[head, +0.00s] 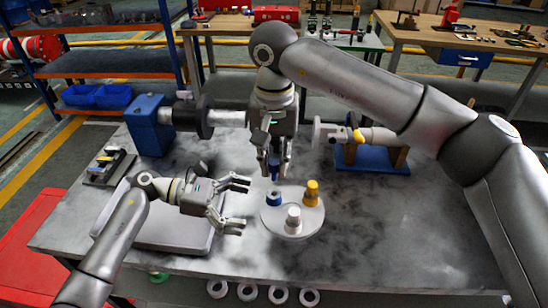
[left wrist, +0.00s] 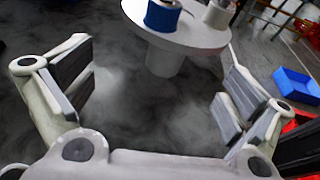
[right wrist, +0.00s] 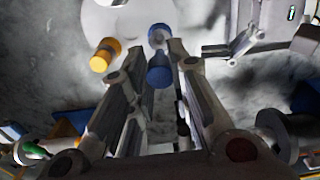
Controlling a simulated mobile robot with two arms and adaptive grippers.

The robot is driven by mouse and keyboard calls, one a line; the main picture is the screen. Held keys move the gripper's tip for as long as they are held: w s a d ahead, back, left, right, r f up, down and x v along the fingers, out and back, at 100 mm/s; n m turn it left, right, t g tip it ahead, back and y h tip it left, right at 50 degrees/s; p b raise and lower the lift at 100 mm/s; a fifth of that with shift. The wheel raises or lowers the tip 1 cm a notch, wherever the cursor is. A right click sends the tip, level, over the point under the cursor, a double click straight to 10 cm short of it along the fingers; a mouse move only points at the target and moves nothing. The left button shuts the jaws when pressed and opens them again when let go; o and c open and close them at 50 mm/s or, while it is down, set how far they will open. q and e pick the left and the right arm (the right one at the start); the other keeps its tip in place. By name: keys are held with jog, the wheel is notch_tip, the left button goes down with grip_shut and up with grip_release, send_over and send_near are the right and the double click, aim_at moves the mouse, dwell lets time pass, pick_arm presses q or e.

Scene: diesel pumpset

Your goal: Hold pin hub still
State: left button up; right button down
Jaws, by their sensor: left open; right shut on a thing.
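The pin hub appears to be the round pale disc (head: 313,217) on a short pedestal, right of centre on the table. It carries a blue piece (head: 273,199), a yellow piece (head: 311,193) and a white piece (head: 293,219). My left gripper (head: 240,205) is open and empty, left of the disc and apart from it. In the left wrist view the disc (left wrist: 190,36) and its pedestal stand beyond the open fingers. My right gripper (head: 275,170) points down above the disc's blue piece, shut on a blue pin (right wrist: 160,72). How the pin meets the lower piece is unclear.
A blue block (head: 150,125) with a grey shaft stands behind, at the left. A blue stand with a white flange (head: 372,157) is at the back right. A flat grey tray (head: 170,232) lies under my left arm. The table's front right is clear.

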pick_arm(q)
jog(key=shift+s+d+f+m+g+y, duration=0.3)
jog(key=shift+s+d+f+m+g, duration=0.15)
jog(key=shift+f, duration=0.3)
jog(key=shift+s+d+f, duration=0.1)
jog(key=shift+d+f, duration=0.05)
jog(key=shift+d, duration=0.15)
jog(key=x, duration=0.9)
jog(key=shift+d, duration=0.1)
jog(key=c, duration=0.7)
jog(key=shift+c, duration=0.2)
grip_shut()
dwell(0.3)
